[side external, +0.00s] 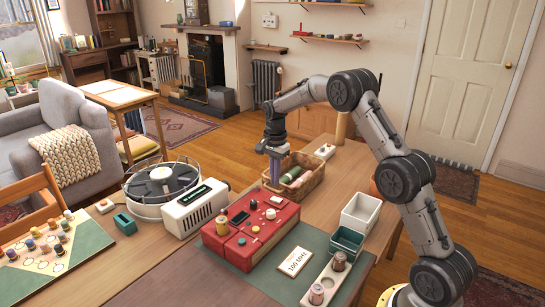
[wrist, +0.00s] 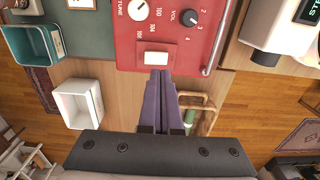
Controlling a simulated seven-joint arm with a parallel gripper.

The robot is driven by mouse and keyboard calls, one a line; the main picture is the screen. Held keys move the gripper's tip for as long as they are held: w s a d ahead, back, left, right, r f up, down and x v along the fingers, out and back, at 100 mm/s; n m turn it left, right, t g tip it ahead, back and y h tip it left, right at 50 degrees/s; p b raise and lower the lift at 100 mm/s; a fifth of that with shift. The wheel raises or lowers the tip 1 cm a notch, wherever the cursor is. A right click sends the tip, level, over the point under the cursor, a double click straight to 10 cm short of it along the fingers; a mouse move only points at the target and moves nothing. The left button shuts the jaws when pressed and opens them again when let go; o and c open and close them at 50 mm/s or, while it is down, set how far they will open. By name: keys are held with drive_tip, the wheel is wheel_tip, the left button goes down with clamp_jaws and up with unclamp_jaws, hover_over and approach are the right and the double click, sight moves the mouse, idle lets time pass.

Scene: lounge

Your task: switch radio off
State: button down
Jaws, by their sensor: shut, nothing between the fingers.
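The radio is a red box (side external: 250,236) on the table in the side view. Its red top panel (wrist: 190,45) fills the upper middle of the wrist view, with a pale TUNE dial (wrist: 138,10), a dark VOL knob (wrist: 190,18) and a white switch (wrist: 156,58) on a red plate. My gripper (side external: 274,184) points down by the radio's far edge in the side view. Its purple fingers are shut and empty. In the wrist view the fingertips (wrist: 158,73) lie just below the switch; I cannot tell whether they touch it. The switch's on or off position is not readable.
A wicker basket (side external: 318,178) with rolled items stands close behind my gripper. White (side external: 360,212) and green (side external: 347,240) bins stand right of the radio. A white device with a display (side external: 195,208) stands to its left. A "100 MHz" card (side external: 295,262) lies in front.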

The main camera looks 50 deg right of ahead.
wheel_tip(320, 180, up, 9)
drive_tip(key=w, duration=0.1)
drive_tip(key=shift+f, duration=0.15)
drive_tip(key=shift+w, duration=0.1)
